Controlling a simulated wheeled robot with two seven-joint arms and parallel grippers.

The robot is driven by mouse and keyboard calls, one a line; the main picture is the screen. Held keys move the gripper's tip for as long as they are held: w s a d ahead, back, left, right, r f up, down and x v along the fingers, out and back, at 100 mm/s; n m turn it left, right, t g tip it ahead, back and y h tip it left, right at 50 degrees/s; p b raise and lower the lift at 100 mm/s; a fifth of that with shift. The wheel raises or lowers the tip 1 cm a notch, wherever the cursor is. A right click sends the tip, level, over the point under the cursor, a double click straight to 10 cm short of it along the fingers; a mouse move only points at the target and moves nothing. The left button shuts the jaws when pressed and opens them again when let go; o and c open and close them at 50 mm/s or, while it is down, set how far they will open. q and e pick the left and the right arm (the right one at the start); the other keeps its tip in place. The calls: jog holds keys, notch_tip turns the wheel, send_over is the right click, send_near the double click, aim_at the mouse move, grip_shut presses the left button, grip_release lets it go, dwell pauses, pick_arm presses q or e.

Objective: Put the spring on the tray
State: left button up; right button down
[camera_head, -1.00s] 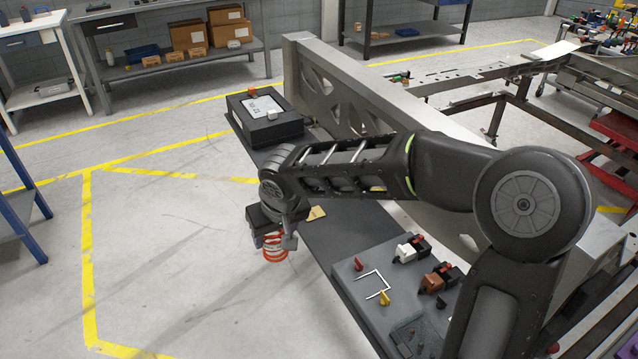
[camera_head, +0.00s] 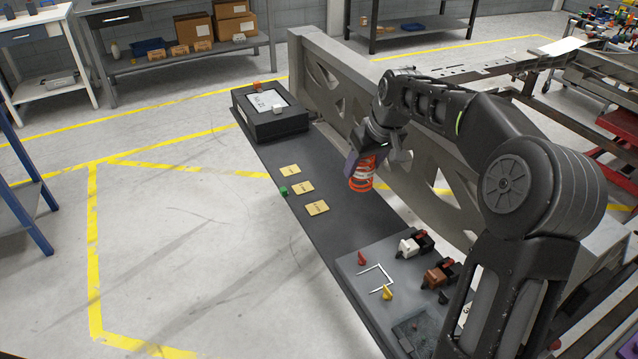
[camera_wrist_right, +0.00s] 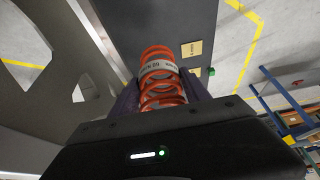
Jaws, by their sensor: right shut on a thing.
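The orange-red coil spring (camera_head: 361,180) is held in my right gripper (camera_head: 366,163), above the dark bench top near the grey frame wall. In the right wrist view the spring (camera_wrist_right: 160,72), with a white printed band, sits between the two fingers of my right gripper (camera_wrist_right: 160,92). The spring hangs a little tilted and appears clear of the bench. A grey tray-like board (camera_head: 352,264) lies at the near end of the bench, carrying small parts. I cannot tell for certain that it is the tray. My left gripper is not in view.
The dark bench top (camera_head: 330,235) bears several yellow labels (camera_head: 317,208) and a green block (camera_head: 283,191). A black case (camera_head: 270,122) stands at its far end. The grey frame wall (camera_head: 420,180) runs along the right side. The bench's middle is mostly clear.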

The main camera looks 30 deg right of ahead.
jog(key=shift+d+r, duration=0.2)
jog(key=shift+d, duration=0.05)
send_over(361, 214)
jog(key=shift+f, duration=2.5)
jog(key=shift+a+f, duration=0.1)
notch_tip(361, 214, down, 5)
jog(key=shift+r, duration=0.1)
